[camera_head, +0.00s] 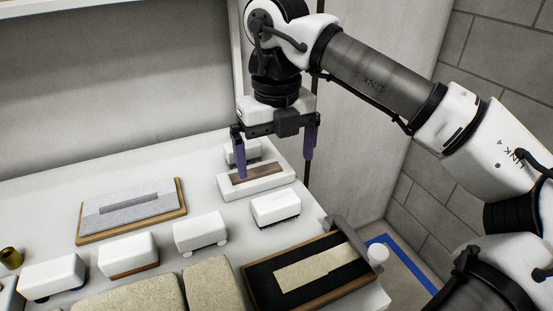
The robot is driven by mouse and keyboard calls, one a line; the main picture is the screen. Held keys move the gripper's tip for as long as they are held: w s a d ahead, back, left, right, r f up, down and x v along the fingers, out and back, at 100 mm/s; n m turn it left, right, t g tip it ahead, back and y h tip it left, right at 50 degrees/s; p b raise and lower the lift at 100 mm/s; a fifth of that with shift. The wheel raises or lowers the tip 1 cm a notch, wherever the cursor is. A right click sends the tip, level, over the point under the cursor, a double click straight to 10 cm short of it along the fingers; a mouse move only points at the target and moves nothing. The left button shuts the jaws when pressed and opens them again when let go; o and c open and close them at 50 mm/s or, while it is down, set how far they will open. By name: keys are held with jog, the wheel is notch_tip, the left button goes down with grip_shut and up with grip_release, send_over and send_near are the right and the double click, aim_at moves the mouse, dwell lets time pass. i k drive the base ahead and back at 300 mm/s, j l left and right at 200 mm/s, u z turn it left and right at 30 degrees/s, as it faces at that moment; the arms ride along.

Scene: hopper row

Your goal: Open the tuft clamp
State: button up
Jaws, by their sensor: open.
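My gripper (275,167) is open and empty, with its two purple fingers pointing down and spread wide. It is above or around a white block with a brown strip (258,184) near the back right of the table; contact cannot be told. No part is plainly marked as the tuft clamp. A grey bar (347,236) with a white knob (378,254) crosses the right end of a dark wood-framed board (262,267), at the end of a cream strip (312,270). This looks clamp-like, and my gripper is apart from it, farther back.
Several white blocks stand on the white table, one (275,208) close to the board and one (242,151) behind the brown strip. A grey slotted slab (130,206) lies at left. Beige pads (213,285) fill the front. A wall (110,85) stands behind.

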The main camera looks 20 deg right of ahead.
aim_at(378, 254)
jog(key=z, duration=1.05)
